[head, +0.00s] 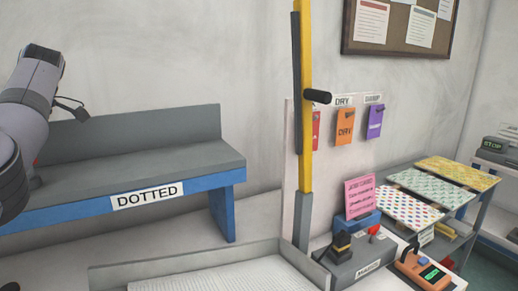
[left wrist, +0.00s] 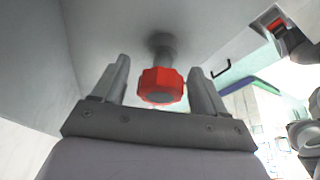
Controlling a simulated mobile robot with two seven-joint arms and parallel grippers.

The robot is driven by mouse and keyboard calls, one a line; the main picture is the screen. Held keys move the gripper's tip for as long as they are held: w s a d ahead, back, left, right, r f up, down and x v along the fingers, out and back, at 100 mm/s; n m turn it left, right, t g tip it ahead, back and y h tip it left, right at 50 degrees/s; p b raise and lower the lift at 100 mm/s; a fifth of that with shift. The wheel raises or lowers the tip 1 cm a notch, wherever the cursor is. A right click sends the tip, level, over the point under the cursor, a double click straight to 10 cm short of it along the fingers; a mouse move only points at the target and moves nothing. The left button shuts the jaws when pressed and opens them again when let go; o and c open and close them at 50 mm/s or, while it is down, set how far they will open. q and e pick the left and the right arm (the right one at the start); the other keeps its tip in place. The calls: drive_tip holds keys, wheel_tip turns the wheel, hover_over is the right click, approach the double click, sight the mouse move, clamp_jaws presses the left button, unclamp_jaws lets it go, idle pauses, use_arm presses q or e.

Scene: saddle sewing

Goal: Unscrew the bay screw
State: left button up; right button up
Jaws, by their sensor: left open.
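The bay screw, a red faceted knob (left wrist: 161,86) on a grey stem, shows in the left wrist view. My left gripper (left wrist: 159,82) is open, with one finger on each side of the knob. Gaps show between the knob and both fingers, so it is not gripped. In the head view my left arm comes in at the left edge, in front of a grey and blue bench labelled DOTTED (head: 147,195). I cannot make out its fingertips there. My right gripper is in neither view.
A yellow post (head: 306,100) with a black knob stands mid-view. Right of it are hanging tags (head: 345,126), a pink card (head: 360,196), an orange device (head: 424,268) and patterned boards (head: 400,209). A grey tray (head: 110,275) lies in front. A black hook (left wrist: 222,69) is near my left gripper.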

use_arm(q)
drive_tip(key=m+b, duration=0.1)
drive_tip(key=m+t+b, duration=0.1)
drive_tip(key=shift+w+f+m+y, duration=0.1)
drive_tip(key=shift+f+m+y, duration=0.15)
drive_tip(key=shift+m+y, duration=0.05)
drive_tip(key=shift+r+m+b, duration=0.2)
drive_tip(key=shift+m+b, duration=0.4)
drive_tip(key=shift+m, duration=0.2)
drive_tip(key=shift+f+m+t+b, duration=0.15)
drive_tip(key=shift+m+t+b, duration=0.45)
drive_tip(key=shift+m+b, duration=0.4)
drive_tip(key=shift+w+m+t+y+b, duration=0.15)
drive_tip(key=shift+m+t+y+b, duration=0.25)
drive_tip(key=shift+m, duration=0.8)
drive_tip(key=shift+m+t+b, duration=0.5)
drive_tip(key=shift+m+b, duration=0.25)
drive_tip(key=shift+m, duration=0.35)
drive_tip(key=shift+w+r+m+t+h, duration=0.1)
drive_tip(key=shift+m+t+h, duration=0.1)
drive_tip(key=shift+m, duration=0.35)
drive_tip(key=shift+r+m+t+h, duration=0.1)
drive_tip(key=shift+m+t, duration=0.1)
drive_tip(key=shift+m, duration=0.35)
